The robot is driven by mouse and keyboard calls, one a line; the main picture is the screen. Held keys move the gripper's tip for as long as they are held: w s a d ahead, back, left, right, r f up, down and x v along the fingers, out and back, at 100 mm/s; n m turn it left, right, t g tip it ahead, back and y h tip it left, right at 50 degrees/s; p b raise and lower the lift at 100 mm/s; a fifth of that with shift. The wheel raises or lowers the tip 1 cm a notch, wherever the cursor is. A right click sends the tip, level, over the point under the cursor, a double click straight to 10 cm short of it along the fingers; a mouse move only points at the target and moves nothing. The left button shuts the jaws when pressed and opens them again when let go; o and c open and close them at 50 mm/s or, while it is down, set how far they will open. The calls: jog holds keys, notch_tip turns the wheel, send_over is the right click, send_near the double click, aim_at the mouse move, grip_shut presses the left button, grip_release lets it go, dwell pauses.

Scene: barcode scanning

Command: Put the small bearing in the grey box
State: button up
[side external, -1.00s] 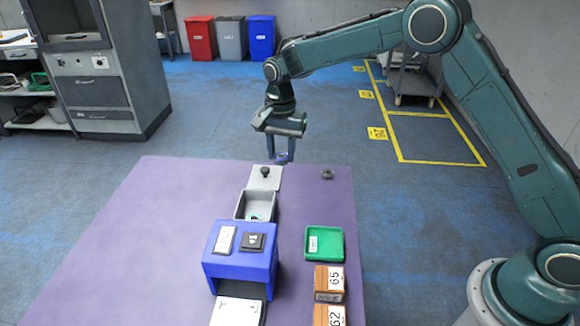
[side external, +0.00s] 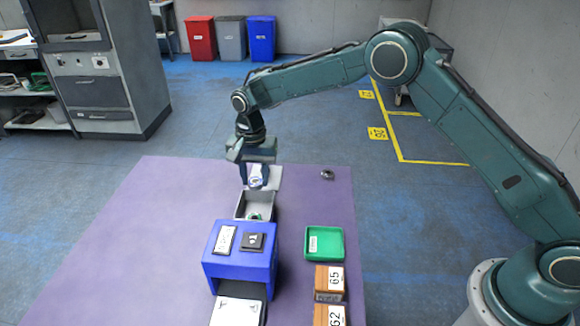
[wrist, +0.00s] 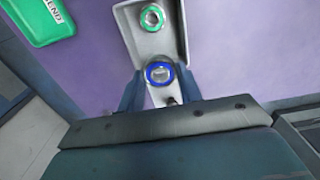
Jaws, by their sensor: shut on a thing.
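My gripper (side external: 259,180) is shut on a small bearing (side external: 257,183) with a blue ring. The blue ring of this bearing (wrist: 159,73) sits between my fingertips in the wrist view. The grey box (side external: 239,206) is open-topped and lies just in front of the held bearing, towards the blue machine. In the wrist view the grey box (wrist: 174,33) is directly above the held bearing, which shows near its lower end. A green-ringed bearing (wrist: 152,17) lies inside the grey box. The height of the held bearing above the surface is hard to tell.
A pale plate (side external: 275,178) is partly hidden behind my gripper. A green tray (side external: 324,256), brown numbered boxes (side external: 328,280) and a dark small part (side external: 327,175) are to the right. The purple table's left side is clear.

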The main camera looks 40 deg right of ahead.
aim_at(258, 208)
jog(key=shift+f, duration=3.7)
jog(key=o, duration=1.1)
jog(key=shift+c, duration=0.2)
jog(key=shift+r, duration=4.05)
